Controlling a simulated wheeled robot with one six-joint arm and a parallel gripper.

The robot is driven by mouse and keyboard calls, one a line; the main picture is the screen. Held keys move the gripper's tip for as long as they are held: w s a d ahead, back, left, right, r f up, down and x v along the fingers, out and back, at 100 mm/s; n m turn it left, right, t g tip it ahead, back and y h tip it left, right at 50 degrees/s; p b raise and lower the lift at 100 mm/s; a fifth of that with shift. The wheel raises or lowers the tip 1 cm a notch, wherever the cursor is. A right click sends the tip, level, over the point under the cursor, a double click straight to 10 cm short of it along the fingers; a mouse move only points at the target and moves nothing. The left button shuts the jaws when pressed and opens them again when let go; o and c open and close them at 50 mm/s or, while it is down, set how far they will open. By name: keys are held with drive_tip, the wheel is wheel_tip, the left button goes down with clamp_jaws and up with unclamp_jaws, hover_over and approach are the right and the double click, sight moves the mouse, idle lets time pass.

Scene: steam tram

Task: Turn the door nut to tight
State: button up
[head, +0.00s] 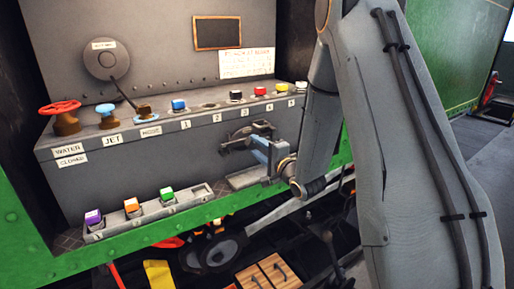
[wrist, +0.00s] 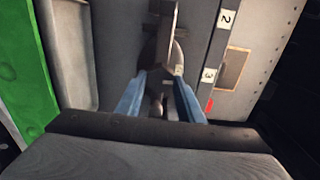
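The door nut (head: 238,140) looks like a dark metal piece with arms, on the front face of the grey box. In the wrist view a grey metal bar on a rounded hub, which I take to be the nut (wrist: 170,22), stands upright ahead of my fingers. My gripper (head: 262,148) is at the nut's right side in the head view. In the wrist view its two blue fingers (wrist: 160,76) are apart, with the hub's lower part between their tips. I cannot tell whether they touch it. Part of the nut is hidden behind my fingers.
A tray (head: 190,201) with purple, orange and green blocks lies below left. A green beam (head: 150,232) runs along the front.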

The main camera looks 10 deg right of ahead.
drive_tip(key=shift+o, duration=0.3)
drive_tip(key=b+v, duration=0.1)
drive_tip(key=v, duration=0.6)
drive_tip(key=shift+s+b, duration=0.35)
drive_tip(key=shift+b, duration=0.05)
drive_tip(key=shift+d, duration=0.1)
drive_tip(key=s+d+f+n+g+h, duration=0.1)
drive_tip(key=s+f+n+g+h, duration=0.4)
drive_tip(key=s+f+n+g, duration=0.35)
drive_tip(key=s+a+n+g, duration=0.2)
drive_tip(key=s+n+g, duration=0.1)
drive_tip(key=s, duration=0.6)
drive_tip(key=s+a+n+g, duration=0.2)
drive_tip(key=s+g, duration=0.3)
drive_tip(key=s, duration=0.4)
drive_tip(key=shift+s+r+n+h, duration=0.25)
drive_tip(key=shift+s+n+h, duration=0.05)
drive_tip(key=shift+n, duration=0.25)
